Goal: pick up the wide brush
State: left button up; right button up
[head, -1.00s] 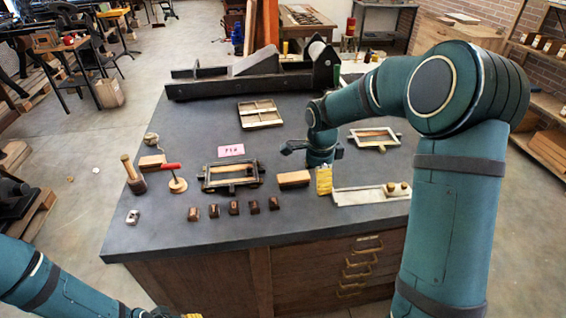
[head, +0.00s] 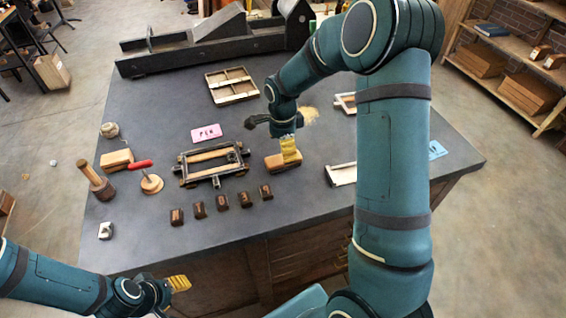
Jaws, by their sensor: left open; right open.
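A wide wooden block with a darker lower part, which looks like the wide brush (head: 277,165), lies on the dark table right of the framed press. My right gripper (head: 290,151) points down with its yellow fingers over the block's right part and hides some of it. The fingers are open; whether they touch the block I cannot tell. My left gripper (head: 180,284) is open and empty in front of the table's front edge, low at the left.
A framed hand press (head: 212,165) stands close left of the block, with several small dark blocks (head: 222,203) in front. A tan patch (head: 309,116) lies behind my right gripper. A pale tray (head: 341,174) is to the right, partly hidden by my arm. A pink card (head: 206,133) lies behind the press.

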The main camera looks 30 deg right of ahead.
jog(key=shift+s+f, duration=0.15)
jog(key=shift+f, duration=3.05)
jog(key=c, duration=1.3)
